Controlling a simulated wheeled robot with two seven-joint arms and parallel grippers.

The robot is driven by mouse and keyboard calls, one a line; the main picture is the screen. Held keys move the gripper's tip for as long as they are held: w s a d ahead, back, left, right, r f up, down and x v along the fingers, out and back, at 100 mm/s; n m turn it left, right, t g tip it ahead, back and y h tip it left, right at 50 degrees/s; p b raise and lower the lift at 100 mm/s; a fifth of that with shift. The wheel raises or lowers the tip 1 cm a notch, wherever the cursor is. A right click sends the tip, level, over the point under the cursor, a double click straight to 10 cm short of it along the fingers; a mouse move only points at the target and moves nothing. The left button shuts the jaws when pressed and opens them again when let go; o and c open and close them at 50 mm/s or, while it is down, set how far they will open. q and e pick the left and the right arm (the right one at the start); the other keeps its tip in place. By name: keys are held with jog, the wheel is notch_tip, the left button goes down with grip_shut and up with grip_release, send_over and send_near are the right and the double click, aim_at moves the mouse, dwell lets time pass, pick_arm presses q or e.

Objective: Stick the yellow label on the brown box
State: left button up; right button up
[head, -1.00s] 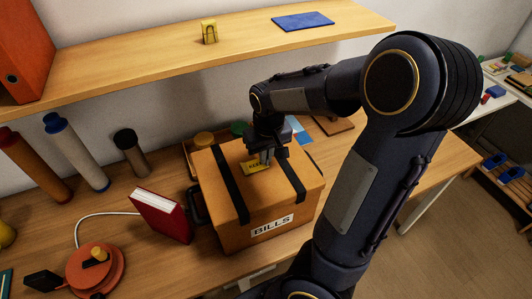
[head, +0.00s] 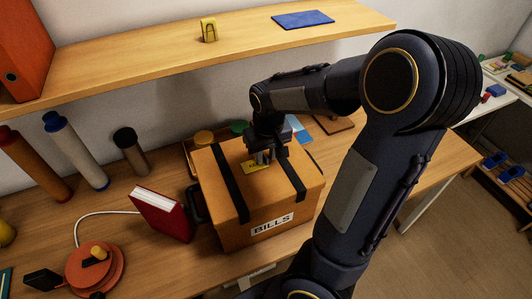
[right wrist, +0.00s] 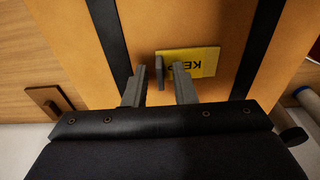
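The brown box (head: 262,205) stands on the desk, with two black straps over its top and a white BILLS tag on its front. The yellow label (head: 253,168) appears to lie flat on the box top between the straps. It also shows in the right wrist view (right wrist: 200,62), with dark lettering partly hidden by a finger. My right gripper (head: 264,160) is just above the label, fingers pointing down. In the right wrist view its fingers (right wrist: 159,72) are apart, with a small grey upright tab at the label's edge between them. My left gripper is not in view.
A red book (head: 161,214) leans left of the box. A tray with round yellow and green items (head: 204,138) sits behind it. A wooden shelf (head: 150,62) runs above, holding an orange binder (head: 35,50), a yellow clip (head: 209,30) and a blue pad (head: 303,20).

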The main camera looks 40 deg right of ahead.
jog(key=shift+o, duration=0.3)
jog(key=shift+r, duration=0.1)
jog(key=shift+r, duration=0.4)
jog(key=r, duration=0.4)
jog(key=s+r, duration=0.1)
jog(key=r, duration=0.1)
jog(key=shift+a+r, duration=0.15)
jog(key=shift+r, duration=0.2)
